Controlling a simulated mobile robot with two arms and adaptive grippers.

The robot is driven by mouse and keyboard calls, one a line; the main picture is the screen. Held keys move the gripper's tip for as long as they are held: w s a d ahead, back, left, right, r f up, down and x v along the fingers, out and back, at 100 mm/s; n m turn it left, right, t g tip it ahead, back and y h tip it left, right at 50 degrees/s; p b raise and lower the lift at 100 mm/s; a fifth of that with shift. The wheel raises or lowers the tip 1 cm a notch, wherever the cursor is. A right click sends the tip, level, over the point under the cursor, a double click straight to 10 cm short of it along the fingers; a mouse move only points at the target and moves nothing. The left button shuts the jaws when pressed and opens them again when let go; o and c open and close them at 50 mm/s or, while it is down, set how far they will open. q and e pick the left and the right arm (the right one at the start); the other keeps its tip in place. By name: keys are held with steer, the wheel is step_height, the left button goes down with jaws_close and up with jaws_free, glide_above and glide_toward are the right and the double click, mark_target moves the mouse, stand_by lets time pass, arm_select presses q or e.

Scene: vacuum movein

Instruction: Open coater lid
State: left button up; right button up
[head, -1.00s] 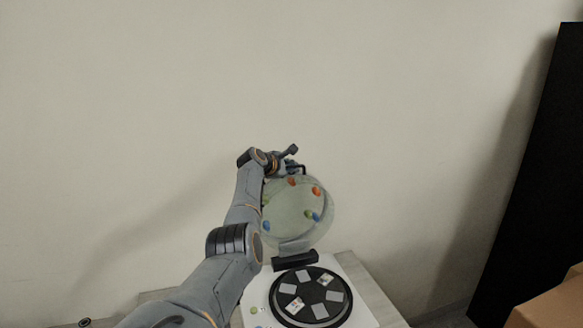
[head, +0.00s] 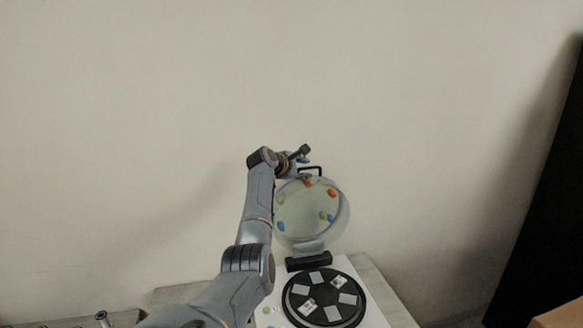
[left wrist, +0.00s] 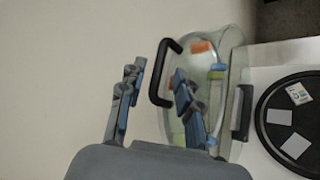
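The coater's clear round lid (head: 335,225) stands raised, tilted up on its black hinge (head: 309,262) behind the black turntable (head: 350,309). Coloured knobs sit on the lid, and a black handle (head: 312,169) is at its top edge. My left gripper (head: 303,162) is at the top left of the lid, close to the handle. In the left wrist view, my left gripper (left wrist: 155,97) has its fingers apart, with the handle (left wrist: 153,75) just beyond them and the lid (left wrist: 232,42) to the right. Contact with the handle cannot be told. My right gripper is not in view.
The white coater base (head: 386,306) stands on a table (head: 375,277) against a plain wall. Pale square pieces lie on the turntable. A dark panel (head: 545,200) and an orange-brown box (head: 560,313) are at right. Small metal items (head: 102,317) are at lower left.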

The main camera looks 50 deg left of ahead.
arm_select(q)
steer(key=v, duration=0.9)
steer(key=shift+w+d, duration=0.1)
